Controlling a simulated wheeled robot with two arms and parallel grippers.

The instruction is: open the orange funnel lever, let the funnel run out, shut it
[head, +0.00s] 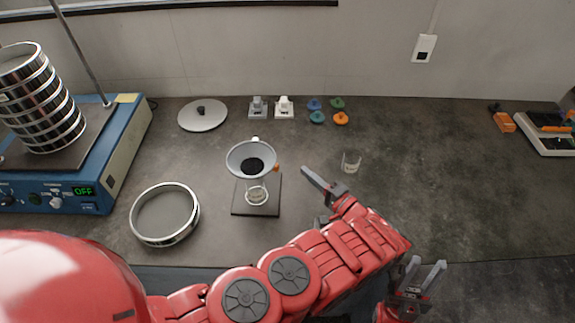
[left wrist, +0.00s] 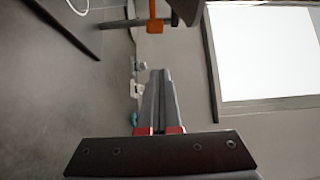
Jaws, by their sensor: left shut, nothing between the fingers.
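The grey funnel (head: 238,162) stands on a stand with a dark base plate (head: 241,207). A dark round patch shows inside the funnel; I cannot tell how full it is. The orange lever (head: 277,168) sticks out at the funnel's right side below the rim, and it shows at the top of the left wrist view (left wrist: 155,26). A small clear beaker (head: 256,195) stands under the funnel. My left gripper (head: 306,171) is shut and empty, right of the lever and apart from it; its closed fingers show in the wrist view (left wrist: 157,75). My right gripper (head: 429,268) is open and empty at the front right.
A sieve stack (head: 40,100) stands on the blue shaker (head: 115,160) at left. A loose sieve (head: 165,240) lies left of the funnel. A glass (head: 351,162) stands right of my left gripper. The right middle is clear.

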